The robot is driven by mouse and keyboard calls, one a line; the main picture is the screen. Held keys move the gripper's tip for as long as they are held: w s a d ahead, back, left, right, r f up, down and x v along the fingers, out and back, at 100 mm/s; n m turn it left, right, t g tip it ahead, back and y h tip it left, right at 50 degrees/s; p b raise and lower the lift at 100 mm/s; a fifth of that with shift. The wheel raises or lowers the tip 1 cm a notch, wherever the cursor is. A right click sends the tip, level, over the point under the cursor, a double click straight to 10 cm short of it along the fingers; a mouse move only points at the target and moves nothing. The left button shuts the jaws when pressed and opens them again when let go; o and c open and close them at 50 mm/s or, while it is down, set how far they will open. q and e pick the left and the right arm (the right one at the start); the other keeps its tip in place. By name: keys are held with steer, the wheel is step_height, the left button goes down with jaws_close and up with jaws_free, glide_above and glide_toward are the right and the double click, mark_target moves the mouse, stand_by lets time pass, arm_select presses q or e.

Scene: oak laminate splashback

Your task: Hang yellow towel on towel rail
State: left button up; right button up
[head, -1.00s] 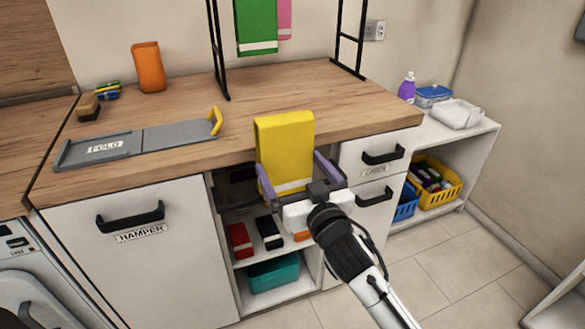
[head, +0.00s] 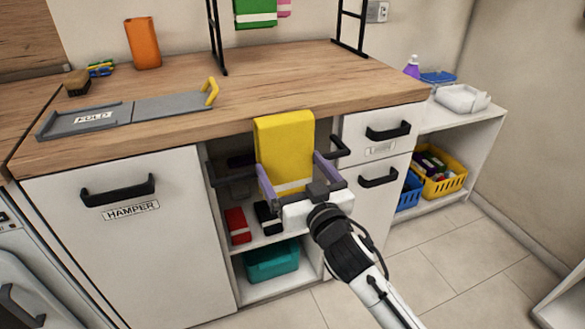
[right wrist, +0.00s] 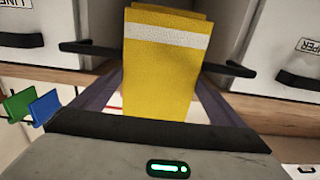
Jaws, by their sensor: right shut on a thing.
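The yellow towel (head: 285,145) is folded, with a pale stripe near its lower end. It hangs upright in front of the counter's front edge. In the right wrist view the towel (right wrist: 165,75) stands between the two fingers. My right gripper (head: 290,168) is shut on it, a finger on each side. The black towel rail (head: 216,40) stands on the counter at the back; its two side frames show and its top is cut off. A green towel (head: 255,12) hangs there beside a pink one (head: 284,8). My left gripper is not in view.
A grey folding board (head: 150,108) with a yellow handle lies on the counter's left. An orange block (head: 143,44) and a brush (head: 77,83) are behind it. Black drawer handles (head: 388,131) stick out near the towel.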

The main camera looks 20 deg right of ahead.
mark_target(289, 192)
steer(key=shift+f+b, duration=0.9)
steer(key=shift+f, duration=0.65)
steer(key=shift+f+b, duration=0.55)
steer(key=shift+f, duration=0.15)
step_height(289, 192, down, 4)
steer(key=b, duration=0.3)
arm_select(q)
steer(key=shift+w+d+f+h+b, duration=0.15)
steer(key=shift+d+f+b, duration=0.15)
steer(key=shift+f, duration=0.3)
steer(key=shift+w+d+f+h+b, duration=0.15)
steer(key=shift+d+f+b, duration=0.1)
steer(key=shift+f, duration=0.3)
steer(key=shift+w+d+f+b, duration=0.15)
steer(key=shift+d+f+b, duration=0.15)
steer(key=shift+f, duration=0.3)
arm_select(e)
steer(key=shift+f, duration=1.05)
steer(key=o, duration=0.8)
